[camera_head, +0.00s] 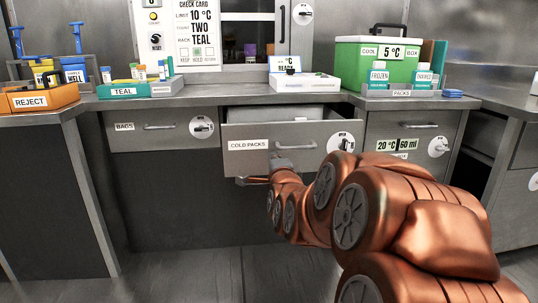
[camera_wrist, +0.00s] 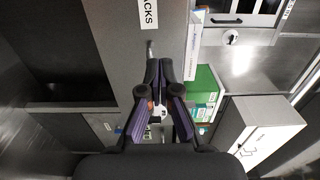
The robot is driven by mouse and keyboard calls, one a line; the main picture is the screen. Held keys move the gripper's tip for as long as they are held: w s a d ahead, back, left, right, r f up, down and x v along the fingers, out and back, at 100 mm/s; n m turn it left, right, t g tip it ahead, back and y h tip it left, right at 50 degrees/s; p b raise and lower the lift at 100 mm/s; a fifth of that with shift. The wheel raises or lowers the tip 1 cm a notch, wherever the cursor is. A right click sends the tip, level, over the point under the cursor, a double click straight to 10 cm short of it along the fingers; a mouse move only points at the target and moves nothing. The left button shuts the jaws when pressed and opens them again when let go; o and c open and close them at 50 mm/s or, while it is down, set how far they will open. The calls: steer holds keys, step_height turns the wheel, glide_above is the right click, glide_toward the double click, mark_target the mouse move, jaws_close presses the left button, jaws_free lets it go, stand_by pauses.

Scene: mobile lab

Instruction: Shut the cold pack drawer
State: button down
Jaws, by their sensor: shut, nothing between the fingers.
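The cold pack drawer (camera_head: 247,132), labelled COLD PACKS, stands partly pulled out under the middle of the counter. Its pale inside shows above the front panel. Its bar handle (camera_head: 297,146) is on the front. My gripper (camera_head: 279,162) is in front of the lower part of the panel, close to the handle. In the wrist view my gripper (camera_wrist: 159,62) has its fingertips together with nothing between them, near the end of the handle (camera_wrist: 150,48) and the drawer front (camera_wrist: 118,45). I cannot tell whether the tips touch the drawer.
The BAGS drawer (camera_head: 135,138) at left and the 20 °C drawer (camera_head: 385,126) at right look closed. On the counter stand a white box (camera_head: 305,84), a green cool box (camera_head: 362,62), the TEAL rack (camera_head: 150,90) and the orange REJECT tray (camera_head: 55,100). Open space lies below the drawers.

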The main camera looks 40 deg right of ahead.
steer(key=p, duration=1.2)
glide_toward(266, 138)
steer(key=b+x, duration=0.1)
steer(key=x, duration=0.4)
steer(key=shift+f, duration=0.1)
steer(key=shift+b+x, duration=0.5)
steer(key=shift+x, duration=0.5)
steer(key=shift+d, duration=0.1)
steer(key=shift+w, duration=0.1)
